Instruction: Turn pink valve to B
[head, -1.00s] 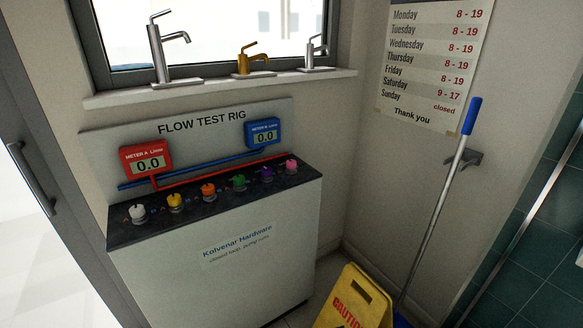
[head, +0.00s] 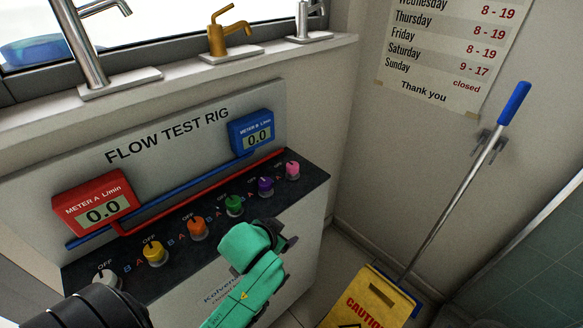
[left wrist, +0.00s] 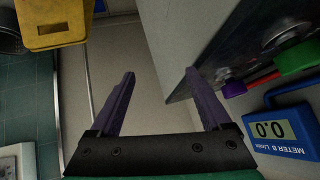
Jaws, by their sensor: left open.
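The pink valve (head: 292,170) is the rightmost knob on the dark top strip of the flow test rig (head: 322,188). Its pointer direction is too small to tell. My left gripper (head: 288,242) is in front of the rig, below and apart from the pink valve in the head view. In the left wrist view, its two fingers (left wrist: 159,75) are spread with nothing between them. The purple valve (left wrist: 234,89) and green valve (left wrist: 298,58) show right of the fingers there; I cannot make out the pink one. My right gripper is not in view.
Purple, green, orange, yellow and white valves line the strip left of the pink one. The red meter (head: 96,205) and blue meter (head: 251,133) both read 0.0. A yellow caution sign (head: 372,298) and a blue-handled pole (head: 460,185) stand right of the rig.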

